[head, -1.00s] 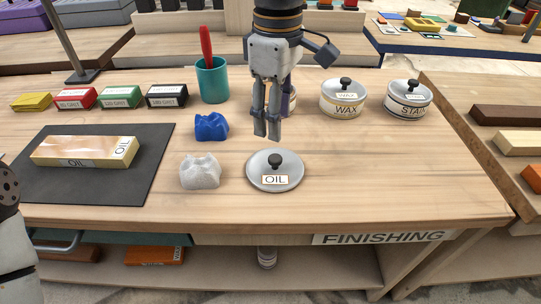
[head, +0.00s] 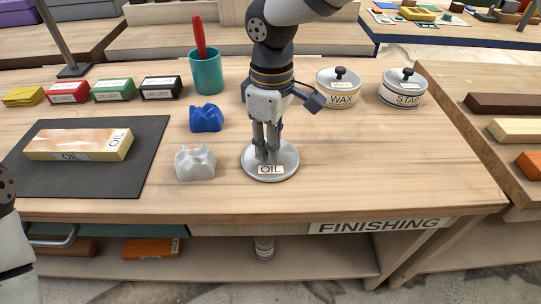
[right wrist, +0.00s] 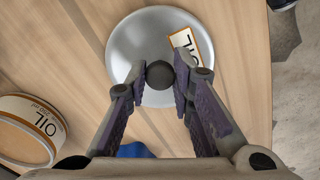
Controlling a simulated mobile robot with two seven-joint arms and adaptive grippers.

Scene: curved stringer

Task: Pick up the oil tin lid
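The oil tin lid is a round silver disc (head: 287,172) with a dark knob and an OIL label, lying flat on the bench. My right gripper (head: 266,158) points down over it, its fingertips low by the lid. In the right wrist view the dark knob (right wrist: 160,75) sits between the two fingers of the right gripper (right wrist: 161,72), very close to both pads. The fingers stand apart, about as wide as before. In the right wrist view the open oil tin (right wrist: 25,130) stands at the left; my arm hides it in the head view. My left gripper is out of view.
A blue lump (head: 206,118) and a white lump (head: 195,163) sit left of the lid. A teal cup (head: 205,72) stands behind. The WAX tin (head: 338,98) and STAIN tin (head: 403,95) are at back right. The bench right of the lid is clear.

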